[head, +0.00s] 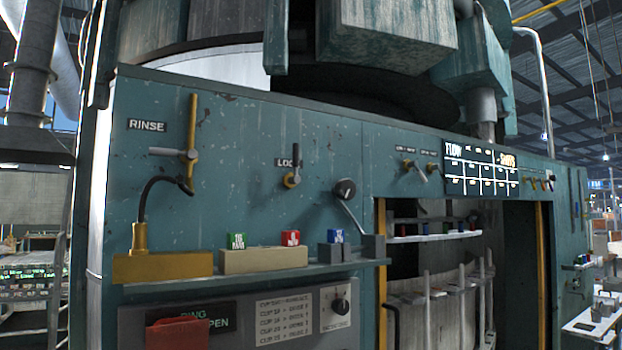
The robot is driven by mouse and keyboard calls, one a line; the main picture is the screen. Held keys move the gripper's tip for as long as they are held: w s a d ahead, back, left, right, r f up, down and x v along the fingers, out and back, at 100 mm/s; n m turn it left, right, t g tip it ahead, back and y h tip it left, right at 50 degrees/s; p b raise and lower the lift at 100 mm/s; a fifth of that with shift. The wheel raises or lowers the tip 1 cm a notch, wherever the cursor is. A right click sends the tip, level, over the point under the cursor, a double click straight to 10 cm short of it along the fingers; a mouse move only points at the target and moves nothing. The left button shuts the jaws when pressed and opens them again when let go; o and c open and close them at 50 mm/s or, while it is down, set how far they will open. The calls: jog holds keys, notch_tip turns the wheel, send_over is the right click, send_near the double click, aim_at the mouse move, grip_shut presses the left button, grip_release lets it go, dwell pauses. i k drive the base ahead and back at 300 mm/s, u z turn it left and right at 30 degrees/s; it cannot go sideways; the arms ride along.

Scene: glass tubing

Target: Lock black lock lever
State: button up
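The black lock lever (297,160) is on the teal panel in the head view, just right of the "LOCK" label, which it partly covers. My gripper is not in view, and nothing touches the lever.
Below, a narrow shelf (330,267) carries blocks and small coloured boxes. The panel face around the lock lever is clear.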

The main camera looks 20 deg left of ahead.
aim_at(294, 180)
jog(key=z, duration=1.2)
jog(key=k, duration=0.65)
jog(key=u, duration=1.2)
